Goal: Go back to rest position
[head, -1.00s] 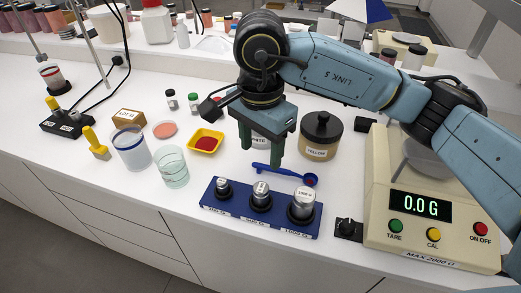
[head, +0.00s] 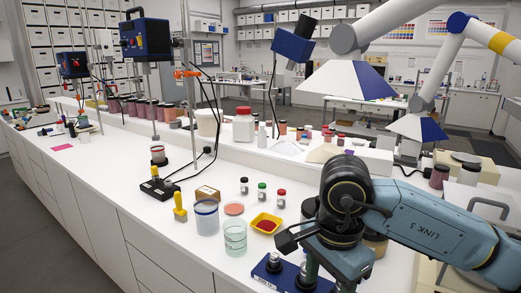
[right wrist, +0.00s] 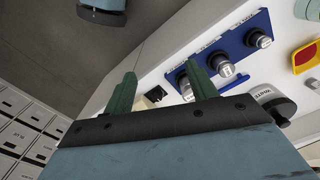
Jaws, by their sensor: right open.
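My right gripper (head: 330,279) is open and empty at the lower right of the head view, above the bench near the blue weight block (head: 270,272). My right arm hides much of the bench's right end in the head view.
A yellow tray of red powder (head: 266,223), a glass beaker (head: 235,238), a larger beaker (head: 207,218) and small capped jars (head: 262,193) stand left of my arm. The bench's left stretch has clear room.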

